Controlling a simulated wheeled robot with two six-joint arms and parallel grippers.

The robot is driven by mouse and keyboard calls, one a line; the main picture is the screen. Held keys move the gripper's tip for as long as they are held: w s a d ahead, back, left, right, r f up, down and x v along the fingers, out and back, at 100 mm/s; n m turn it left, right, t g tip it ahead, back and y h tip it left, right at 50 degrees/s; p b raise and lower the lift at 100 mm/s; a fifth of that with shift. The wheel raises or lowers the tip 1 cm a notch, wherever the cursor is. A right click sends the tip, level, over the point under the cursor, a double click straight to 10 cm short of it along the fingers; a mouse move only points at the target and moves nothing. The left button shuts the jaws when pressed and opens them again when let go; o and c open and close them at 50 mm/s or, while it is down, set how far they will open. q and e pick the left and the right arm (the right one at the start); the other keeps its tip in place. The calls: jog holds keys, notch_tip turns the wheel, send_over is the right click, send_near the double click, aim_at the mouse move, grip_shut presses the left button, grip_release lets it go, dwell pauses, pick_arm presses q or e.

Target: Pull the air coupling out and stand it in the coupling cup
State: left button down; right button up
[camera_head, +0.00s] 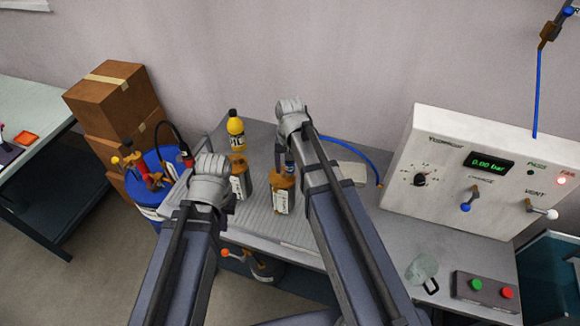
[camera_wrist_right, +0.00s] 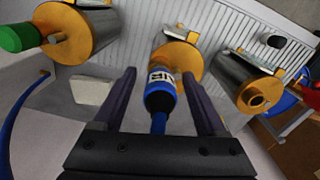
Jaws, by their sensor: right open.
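In the head view that tube (camera_head: 283,196) stands on the grey bench, with the coupling partly hidden by my right arm. My right gripper (camera_wrist_right: 158,78) is open, with a finger on either side of the coupling. A blue hose trails from the coupling between the fingers. My left gripper (camera_head: 212,182) is beside the left tube, its fingers hidden. A clear cup (camera_head: 422,268) with a dark handle stands at the bench front; I cannot tell whether it is the coupling cup.
A green-ended coupling (camera_wrist_right: 20,38) is in the tube on the left of the wrist view. The control panel (camera_head: 480,175) reads 0.00 bar with a red lamp lit. A button box (camera_head: 486,291) lies at right.

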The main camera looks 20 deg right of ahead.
jog(key=shift+f, duration=0.15)
jog(key=shift+c, duration=0.2)
grip_shut()
dwell(0.9)
jog(key=shift+r+p, duration=0.4)
jog(key=shift+p, duration=0.1)
dwell(0.5)
jog(key=shift+r, duration=0.2)
jog(key=shift+r, duration=0.1)
dwell(0.4)
jog(key=shift+r+p, duration=1.95)
jog(key=shift+p, duration=0.25)
jog(key=shift+f, duration=0.15)
